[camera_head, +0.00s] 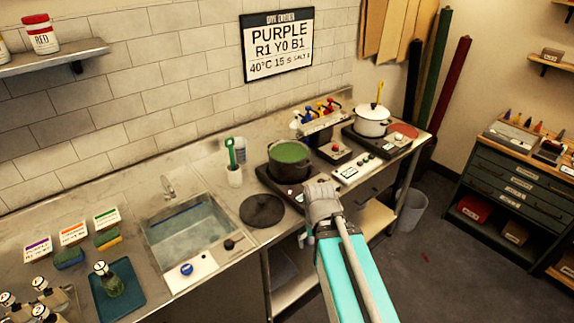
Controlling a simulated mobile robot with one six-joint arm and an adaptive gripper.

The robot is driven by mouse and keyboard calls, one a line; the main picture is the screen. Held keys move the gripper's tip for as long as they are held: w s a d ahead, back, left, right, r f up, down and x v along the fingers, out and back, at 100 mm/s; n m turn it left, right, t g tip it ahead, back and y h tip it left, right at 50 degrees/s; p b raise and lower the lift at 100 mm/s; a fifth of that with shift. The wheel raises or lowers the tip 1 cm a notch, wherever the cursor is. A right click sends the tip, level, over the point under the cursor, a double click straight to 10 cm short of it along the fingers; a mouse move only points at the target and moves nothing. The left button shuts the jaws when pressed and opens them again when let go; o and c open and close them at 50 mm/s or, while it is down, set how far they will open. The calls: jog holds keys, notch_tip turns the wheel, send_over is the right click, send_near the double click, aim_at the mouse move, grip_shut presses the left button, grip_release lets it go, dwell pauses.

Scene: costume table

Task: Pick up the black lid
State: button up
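The black lid (262,211) is a round dark disc lying flat on the steel counter, between the sink and the black pot. My arm reaches in from the bottom, and its grey end with my gripper (305,236) is to the right of the lid, near the counter's front edge. They look apart in this view. The fingers are small and mostly hidden by the wrist, so I cannot tell whether they are open or shut. The black pot (290,170) holds green liquid and stands uncovered on a burner behind my wrist.
The sink (190,228) with water is left of the lid. A white cup (234,176) with a green-handled tool stands behind it. A white pot (372,121) is on the right burner. A blue tray (132,306) with a bottle lies at left.

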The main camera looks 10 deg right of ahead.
jog(key=w+a+r+n+p, duration=0.1)
jog(key=w+a+n, duration=0.15)
jog(key=w, duration=0.45)
jog(key=w+a+r+n+p, duration=0.2)
jog(key=w+n, duration=0.1)
jog(key=w, duration=0.4)
notch_tip(320, 180, up, 2)
jog(key=n+y+p, duration=0.1)
jog(key=n+p, duration=0.1)
jog(key=n, duration=0.5)
send_over(262, 201)
jog(key=d, duration=0.2)
jog(key=shift+a+r+t, duration=0.1)
jog(key=shift+a+t, duration=0.15)
jog(key=shift+t, duration=0.05)
jog(key=f+b, duration=0.8)
jog(key=shift+w+a+f, duration=0.15)
jog(key=shift+w+a, duration=0.05)
jog(key=shift+a, duration=0.2)
jog(key=shift+f, duration=0.15)
jog(key=shift+a+f+b, duration=0.25)
jog(key=shift+f+b, duration=1.05)
jog(key=shift+b, duration=0.1)
jog(key=shift+a+f+b, duration=0.2)
jog(key=shift+f+b, duration=1.05)
jog(key=shift+b, duration=0.15)
jog(key=shift+s, duration=0.1)
